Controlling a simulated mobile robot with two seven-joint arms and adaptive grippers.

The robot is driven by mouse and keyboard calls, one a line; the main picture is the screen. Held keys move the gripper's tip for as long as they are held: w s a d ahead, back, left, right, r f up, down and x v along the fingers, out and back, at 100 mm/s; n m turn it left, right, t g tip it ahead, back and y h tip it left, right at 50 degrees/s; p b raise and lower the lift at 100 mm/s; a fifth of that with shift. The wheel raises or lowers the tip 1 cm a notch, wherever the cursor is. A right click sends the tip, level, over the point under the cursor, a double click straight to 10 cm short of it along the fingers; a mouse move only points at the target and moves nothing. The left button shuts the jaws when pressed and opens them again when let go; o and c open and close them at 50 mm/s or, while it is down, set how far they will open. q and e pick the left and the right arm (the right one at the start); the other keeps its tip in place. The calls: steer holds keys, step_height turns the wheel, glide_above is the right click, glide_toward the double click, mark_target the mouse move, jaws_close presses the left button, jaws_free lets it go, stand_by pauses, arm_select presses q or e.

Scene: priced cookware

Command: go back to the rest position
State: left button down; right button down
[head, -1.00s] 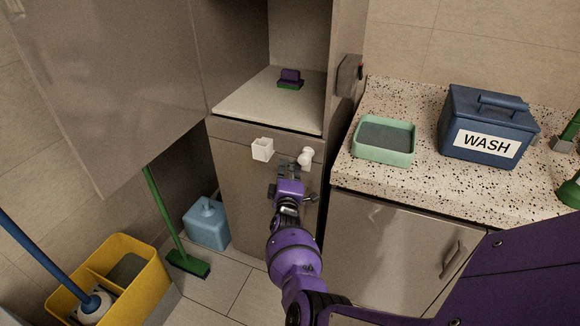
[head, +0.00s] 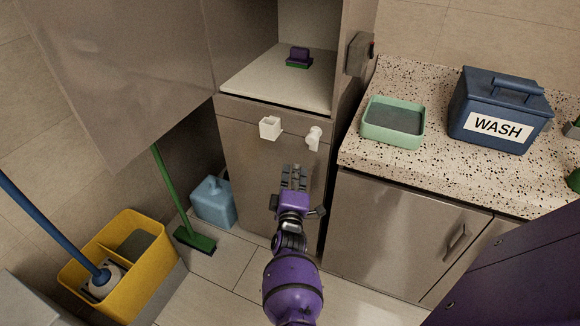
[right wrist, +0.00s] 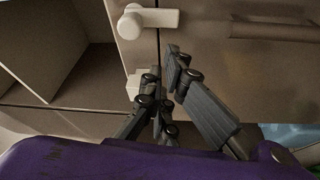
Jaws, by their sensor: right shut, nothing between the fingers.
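My right gripper (head: 294,176) is shut and empty. It is in front of the grey-brown cabinet front (head: 250,175), below two white fittings in the picture. In the right wrist view its dark fingers (right wrist: 170,62) come together near the cabinet face. The knob also shows in the right wrist view (right wrist: 150,19). The gripper appears clear of both fittings. My left gripper is not in view.
A speckled counter (head: 368,163) on the right bears a green tray (head: 393,140) and a blue WASH box (head: 500,97). A yellow bucket (head: 140,292), green broom (head: 195,240) and blue container (head: 213,202) stand lower left. A purple-and-green sponge (head: 299,56) lies in the open niche.

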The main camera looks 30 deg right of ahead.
steer(key=shift+s+a, duration=0.1)
steer(key=shift+s, duration=0.05)
